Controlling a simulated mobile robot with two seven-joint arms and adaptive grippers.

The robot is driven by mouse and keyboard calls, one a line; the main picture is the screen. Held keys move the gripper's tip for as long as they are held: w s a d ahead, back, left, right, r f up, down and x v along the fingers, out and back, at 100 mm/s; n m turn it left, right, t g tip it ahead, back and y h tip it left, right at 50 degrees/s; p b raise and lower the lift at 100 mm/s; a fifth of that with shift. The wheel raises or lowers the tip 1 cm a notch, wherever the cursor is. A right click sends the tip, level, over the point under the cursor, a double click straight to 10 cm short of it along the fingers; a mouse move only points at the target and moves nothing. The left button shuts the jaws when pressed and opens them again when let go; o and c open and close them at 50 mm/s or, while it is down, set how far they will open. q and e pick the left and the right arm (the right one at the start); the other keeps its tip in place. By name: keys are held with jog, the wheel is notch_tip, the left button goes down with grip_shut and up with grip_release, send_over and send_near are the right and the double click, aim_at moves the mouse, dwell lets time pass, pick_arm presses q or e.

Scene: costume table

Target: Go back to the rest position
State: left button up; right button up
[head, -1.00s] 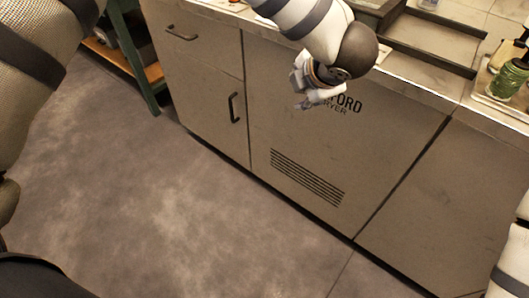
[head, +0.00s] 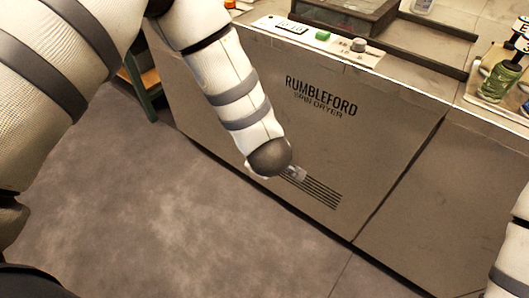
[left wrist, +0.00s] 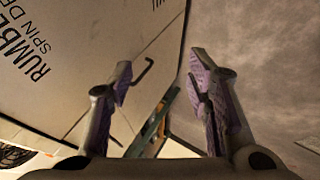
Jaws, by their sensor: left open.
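My left arm hangs in front of the grey spin dryer cabinet (head: 390,150) in the head view. Its wrist hides most of my left gripper (head: 296,173), of which a small pale part shows over the vent slots. In the left wrist view my left gripper (left wrist: 160,68) is open, with purple pads on its fingers and nothing between them. Part of my right arm shows at the right edge of the head view; its gripper is out of view.
The counter top has a green button (head: 323,35), a grey knob (head: 359,45) and a tray with a green jar (head: 499,82). A cabinet handle (left wrist: 143,72) shows beyond the left fingers. Grey floor (head: 200,230) in front of the cabinet is clear.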

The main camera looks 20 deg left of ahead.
pick_arm(q)
jog(key=s+a+f+m+g+h, duration=0.25)
jog(key=s+f+m, duration=0.55)
jog(key=s, duration=0.6)
jog(key=s+a+f+m+g, duration=0.1)
jog(key=s+a+m+g, duration=0.1)
jog(key=s, duration=0.8)
jog(key=s+a+m+g, duration=0.3)
jog(key=s+m+g, duration=0.1)
jog(key=s, duration=0.6)
jog(key=shift+s+f+m, duration=0.35)
jog(key=shift+f+m, duration=0.05)
jog(key=shift+m, duration=0.2)
jog(key=shift+w+h, duration=0.1)
jog(key=shift+h, duration=0.15)
